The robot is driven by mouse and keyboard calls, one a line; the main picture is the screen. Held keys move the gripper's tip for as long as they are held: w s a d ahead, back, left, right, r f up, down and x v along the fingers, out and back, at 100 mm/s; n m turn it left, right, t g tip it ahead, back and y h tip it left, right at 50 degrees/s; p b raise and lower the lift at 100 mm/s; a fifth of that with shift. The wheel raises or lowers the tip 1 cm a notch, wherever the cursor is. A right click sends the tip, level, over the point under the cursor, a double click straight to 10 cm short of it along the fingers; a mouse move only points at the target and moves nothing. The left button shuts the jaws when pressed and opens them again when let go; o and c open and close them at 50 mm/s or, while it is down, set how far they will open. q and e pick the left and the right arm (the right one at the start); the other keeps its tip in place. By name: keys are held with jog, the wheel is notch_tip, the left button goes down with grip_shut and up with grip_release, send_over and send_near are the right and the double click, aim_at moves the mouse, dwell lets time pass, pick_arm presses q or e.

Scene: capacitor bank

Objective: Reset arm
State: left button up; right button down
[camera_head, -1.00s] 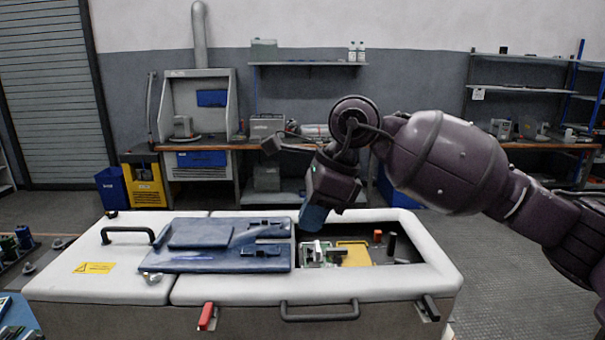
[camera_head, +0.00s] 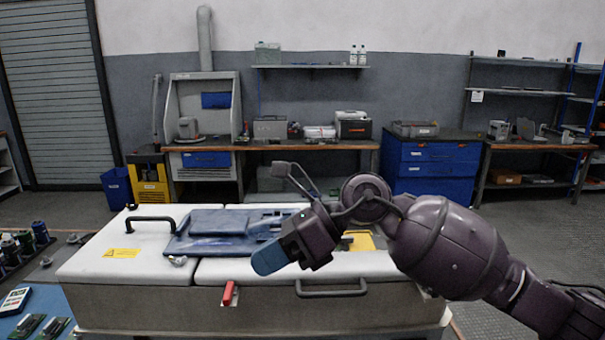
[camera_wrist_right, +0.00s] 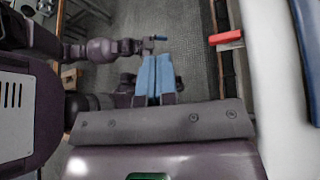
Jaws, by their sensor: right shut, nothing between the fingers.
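My right arm comes in from the right in the head view. Its gripper (camera_head: 268,258) has blue fingers, pointing down and left, in front of the white cabinet's front edge. In the right wrist view the two blue fingers (camera_wrist_right: 157,76) lie side by side, shut with nothing between them, above the grey floor. Another purple arm of mine, with a small bluish tip (camera_wrist_right: 159,38), shows beyond them; its jaw state is unclear. The white cabinet (camera_head: 110,262) has a blue panel (camera_head: 190,245) lying on top.
The cabinet has a red latch (camera_head: 228,293), a front handle (camera_head: 330,290) and a black handle (camera_head: 150,220) on top. The red latch also shows in the wrist view (camera_wrist_right: 226,37). A blue mat with devices is at lower left. Workbenches line the back wall.

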jog(key=w+d+m+t+y, duration=0.1)
jog(key=d+m+t+y, duration=0.3)
jog(key=m+t, duration=0.75)
jog(key=w+d+m+t+y, duration=0.15)
jog(key=d+m+t, duration=0.5)
jog(key=m, duration=0.75)
jog(key=s+d+f+m+t+h, duration=0.2)
jog(key=d+f+m+t+h, duration=0.2)
jog(key=d+f+m+h, duration=0.95)
jog(key=s+d+f+m+g+h, duration=0.6)
jog(key=s+f+m+g, duration=0.2)
jog(key=s+f+m, duration=0.3)
jog(key=s+d+f+m+g, duration=0.1)
jog(key=s+f+g, duration=0.2)
jog(key=s, duration=0.3)
jog(key=s+d+f+m+g+y, duration=0.1)
jog(key=s+f+g, duration=0.15)
jog(key=s, duration=0.35)
jog(key=s+d+f+m+g, duration=0.1)
jog(key=s+f+g, duration=0.2)
jog(key=s, duration=0.4)
jog(key=w+f+n+t+y, duration=0.1)
jog(key=w+f+t, duration=0.7)
jog(key=w, duration=0.1)
jog(key=shift+a+f+t, duration=0.15)
jog(key=shift+a+t, duration=0.15)
jog(key=shift+t, duration=0.05)
